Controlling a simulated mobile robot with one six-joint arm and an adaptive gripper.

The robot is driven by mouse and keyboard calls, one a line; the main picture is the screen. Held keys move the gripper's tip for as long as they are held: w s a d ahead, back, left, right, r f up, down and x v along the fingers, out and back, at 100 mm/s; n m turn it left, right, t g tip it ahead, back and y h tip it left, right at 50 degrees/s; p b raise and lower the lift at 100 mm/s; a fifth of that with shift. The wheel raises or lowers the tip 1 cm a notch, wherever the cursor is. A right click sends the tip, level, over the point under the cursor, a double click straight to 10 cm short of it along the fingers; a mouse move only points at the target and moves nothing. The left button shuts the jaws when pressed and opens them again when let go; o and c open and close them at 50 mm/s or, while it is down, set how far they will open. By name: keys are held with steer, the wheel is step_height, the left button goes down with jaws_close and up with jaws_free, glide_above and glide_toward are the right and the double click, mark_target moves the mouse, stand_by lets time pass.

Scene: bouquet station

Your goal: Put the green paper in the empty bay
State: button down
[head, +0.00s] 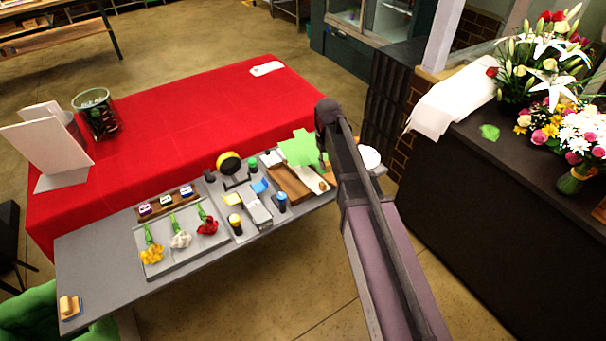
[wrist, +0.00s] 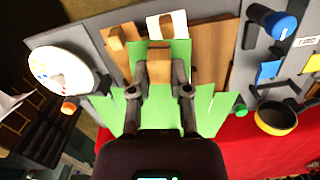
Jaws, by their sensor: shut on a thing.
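The green paper (head: 300,149) is in my gripper, raised above the grey table near the wooden tray. In the wrist view the green sheet (wrist: 160,112) spreads under and beside the fingers. My gripper (wrist: 160,72) is shut on the small wooden block on that sheet. In the head view my arm hides the fingers. The wooden tray (head: 290,184) shows a bare brown bay, also in the wrist view (wrist: 212,52). Beside it lies a white sheet (wrist: 153,21) with a wooden block, and another block (wrist: 115,38) lies farther left. The green paper covers part of the tray.
A white palette (wrist: 62,66) lies past the tray's other end. A blue-topped cylinder (head: 281,198), a yellow-black roll (head: 229,162) and a blue card (head: 260,186) stand or lie near the tray. A flower tray (head: 172,262) is farther left. A red-covered table (head: 180,100) is behind.

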steer(key=s+a+f+n, duration=0.1)
steer(key=s+a, duration=0.3)
steer(key=a, duration=0.3)
steer(key=shift+a+n+g+b, duration=0.3)
steer(key=shift+n+b, duration=0.1)
steer(key=shift+s+f, duration=0.1)
steer(key=shift+f, duration=0.15)
step_height(320, 180, down, 8)
steer(key=b, duration=0.8)
steer(key=shift+r, duration=0.15)
steer(key=shift+f+b, duration=0.25)
steer(key=shift+b, duration=0.15)
stand_by(1.1)
stand_by(0.3)
steer(key=c, duration=0.5)
jaws_free()
